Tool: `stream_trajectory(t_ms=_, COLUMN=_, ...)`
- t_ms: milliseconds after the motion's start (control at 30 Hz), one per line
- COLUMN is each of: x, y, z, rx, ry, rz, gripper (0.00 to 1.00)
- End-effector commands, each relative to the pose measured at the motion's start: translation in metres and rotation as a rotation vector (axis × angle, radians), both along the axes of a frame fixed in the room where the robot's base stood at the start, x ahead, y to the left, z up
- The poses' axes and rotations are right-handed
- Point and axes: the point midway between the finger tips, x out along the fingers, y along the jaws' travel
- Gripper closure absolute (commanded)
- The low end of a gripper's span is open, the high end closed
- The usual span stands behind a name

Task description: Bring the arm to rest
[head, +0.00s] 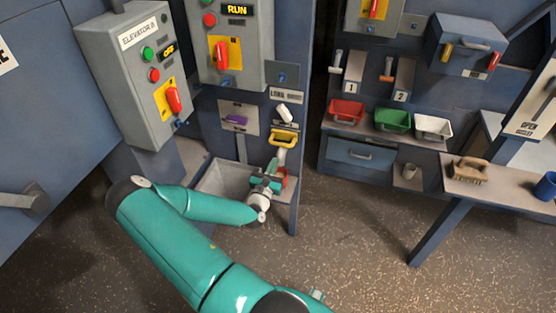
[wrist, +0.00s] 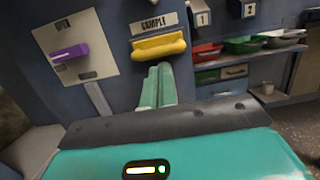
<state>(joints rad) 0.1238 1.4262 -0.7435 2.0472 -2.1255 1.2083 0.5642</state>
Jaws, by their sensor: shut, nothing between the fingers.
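My teal gripper (head: 273,165) is at the blue post, with its fingers pointing up and away from the head camera. In the wrist view the two teal fingers (wrist: 160,68) are side by side, shut and empty. Their tips appear just below the yellow handle (wrist: 158,46), under a "SAMPLE" label. The handle also shows in the head view (head: 284,138). I cannot tell whether the tips touch it. My arm reaches in from the bottom of the head view and is bent at the elbow.
A purple handle (wrist: 70,52) on a pale plate is left of the yellow one. A grey bin (head: 222,181) stands below, beside my gripper. Red (head: 346,111), green (head: 392,120) and white (head: 433,127) trays sit on a shelf at right. A table with a brush (head: 470,169) is farther right.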

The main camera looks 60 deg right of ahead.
Motion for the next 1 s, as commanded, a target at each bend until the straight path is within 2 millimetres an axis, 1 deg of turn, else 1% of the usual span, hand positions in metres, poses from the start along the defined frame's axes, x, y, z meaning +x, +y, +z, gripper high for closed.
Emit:
stream_trajectory(t_ms=33, x=0.0, y=0.01, z=-0.002, rx=0.001, ry=0.001, rz=0.002, gripper=1.0)
stream_trajectory(t_ms=200, x=-0.002, y=0.042, z=-0.008, rx=0.002, ry=0.001, rz=0.002, gripper=1.0)
stream_trajectory(t_ms=300, x=-0.004, y=0.059, z=-0.011, rx=0.001, ry=0.0, rz=0.002, gripper=1.0)
stream_trajectory(t_ms=400, x=-0.006, y=0.071, z=-0.014, rx=0.0, ry=0.0, rz=0.002, gripper=1.0)
stream_trajectory(t_ms=567, x=-0.008, y=0.08, z=-0.015, rx=0.0, ry=0.0, rz=0.0, gripper=1.0)
stream_trajectory(t_ms=833, x=-0.009, y=0.081, z=-0.014, rx=-0.001, ry=-0.004, rz=-0.002, gripper=1.0)
stream_trajectory(t_ms=933, x=-0.008, y=0.083, z=-0.007, rx=0.0, ry=-0.039, rz=-0.028, gripper=1.0)
stream_trajectory(t_ms=1000, x=-0.007, y=0.088, z=0.002, rx=0.002, ry=-0.088, rz=-0.064, gripper=1.0)
